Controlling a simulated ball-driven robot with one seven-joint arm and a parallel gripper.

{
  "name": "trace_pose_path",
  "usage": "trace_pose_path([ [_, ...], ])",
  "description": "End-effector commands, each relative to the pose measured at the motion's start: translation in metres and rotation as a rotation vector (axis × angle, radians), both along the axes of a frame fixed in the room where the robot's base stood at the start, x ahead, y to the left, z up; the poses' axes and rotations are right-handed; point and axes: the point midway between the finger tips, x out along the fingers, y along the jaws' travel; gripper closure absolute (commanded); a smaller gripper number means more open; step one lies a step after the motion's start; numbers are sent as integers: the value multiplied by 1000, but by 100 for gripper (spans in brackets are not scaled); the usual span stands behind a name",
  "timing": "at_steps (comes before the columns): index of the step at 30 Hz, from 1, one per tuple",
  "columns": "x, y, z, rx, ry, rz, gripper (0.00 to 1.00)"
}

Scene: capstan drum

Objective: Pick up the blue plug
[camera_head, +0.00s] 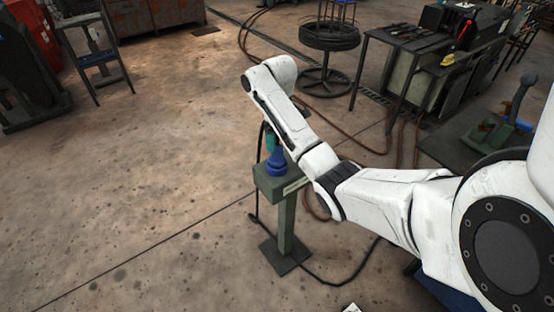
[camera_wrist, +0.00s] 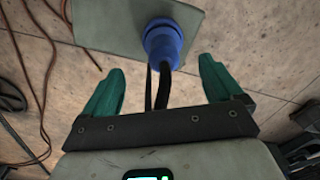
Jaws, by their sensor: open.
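The blue plug (camera_head: 276,162) sits on the top of a green-grey pedestal (camera_head: 287,215) in the head view, partly hidden behind my arm. In the wrist view the blue plug (camera_wrist: 162,45) lies beyond and between my fingertips, with a black cable (camera_wrist: 162,90) running from it. My gripper (camera_wrist: 160,80) has two green fingers spread apart, one on each side of the cable, with nothing between them but the cable. The fingers look apart from the plug. In the head view my gripper is mostly hidden behind my arm, with a bit of green showing beside the plug.
A work table with tools (camera_head: 410,38) stands at the upper right, near a wheel on a stand (camera_head: 329,35). Hoses (camera_head: 385,150) and a black cable lie on the floor around the pedestal. A stool (camera_head: 95,58) stands at the upper left.

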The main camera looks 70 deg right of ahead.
Motion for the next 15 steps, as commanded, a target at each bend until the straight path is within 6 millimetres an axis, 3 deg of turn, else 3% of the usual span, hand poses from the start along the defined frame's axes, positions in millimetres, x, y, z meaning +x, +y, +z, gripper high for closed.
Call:
trace_pose_path([
  [1,0,1,-14,2,2,0,7],
  [15,1,3,-59,1,1,-1,7],
])
